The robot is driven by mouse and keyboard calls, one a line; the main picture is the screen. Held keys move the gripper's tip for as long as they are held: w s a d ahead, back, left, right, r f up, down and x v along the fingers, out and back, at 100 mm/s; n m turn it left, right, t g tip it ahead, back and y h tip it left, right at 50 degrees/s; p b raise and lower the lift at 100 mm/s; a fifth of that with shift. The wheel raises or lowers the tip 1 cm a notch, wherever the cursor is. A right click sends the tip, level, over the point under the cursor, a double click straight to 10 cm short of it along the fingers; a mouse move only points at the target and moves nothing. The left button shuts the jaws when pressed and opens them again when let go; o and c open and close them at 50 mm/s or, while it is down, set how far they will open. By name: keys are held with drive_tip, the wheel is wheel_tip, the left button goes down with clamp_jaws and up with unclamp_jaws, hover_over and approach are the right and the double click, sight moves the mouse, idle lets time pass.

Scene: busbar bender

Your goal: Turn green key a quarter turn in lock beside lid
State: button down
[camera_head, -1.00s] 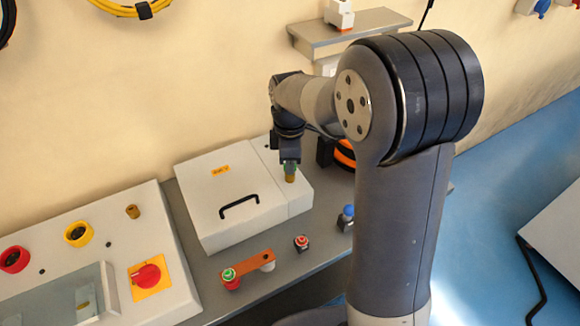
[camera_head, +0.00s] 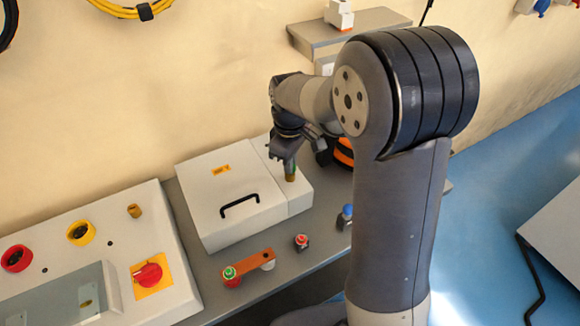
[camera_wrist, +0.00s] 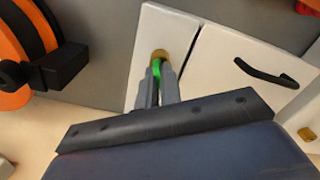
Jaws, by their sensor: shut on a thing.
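The white lid (camera_head: 225,197) with a black handle (camera_head: 240,205) covers most of the white box. A brass lock (camera_head: 290,175) stands on the narrow strip to the right of the lid; it also shows in the wrist view (camera_wrist: 159,54). The green key (camera_wrist: 157,68) is at the lock, with only a bit of green visible between my fingers. My gripper (camera_wrist: 159,77) is shut on the key, with its fingertips right at the lock. In the head view my gripper (camera_head: 288,165) is above the lock, and the key is mostly hidden there.
An orange and black reel (camera_wrist: 30,45) stands close beside the box. In front of the box are a copper bar (camera_head: 250,261), a red-topped part (camera_head: 301,241) and a blue-topped part (camera_head: 346,213). A control panel with a red knob (camera_head: 149,274) is at the left.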

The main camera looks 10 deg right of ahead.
drive_tip(key=m, duration=0.5)
drive_tip(key=shift+m+p, duration=0.3)
drive_tip(key=shift+m, duration=0.8)
drive_tip(key=c, duration=2.1)
unclamp_jaws()
drive_tip(key=shift+m, duration=0.4)
drive_tip(key=o, duration=0.6)
drive_tip(key=shift+r, duration=0.1)
